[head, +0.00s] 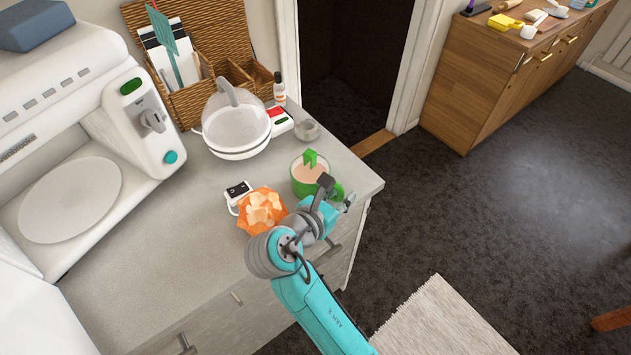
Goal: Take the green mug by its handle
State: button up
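The green mug (298,187) stands upright near the right end of the pale counter, with a light pinkish-beige filling and a small green piece rising at its far rim. A rounded green part, possibly its handle, shows at its right beside my gripper. My gripper (341,196) is at the right of the mug, close to that green part. The wrist and finger parts hide some of the mug's front right. I cannot tell whether the fingers touch the handle, or whether they are open or shut.
A grey cup (308,130) and a glass-lidded white pot (236,148) are behind. The counter's right edge (374,190) is close; open floor lies beyond.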

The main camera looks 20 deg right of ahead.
grip_shut()
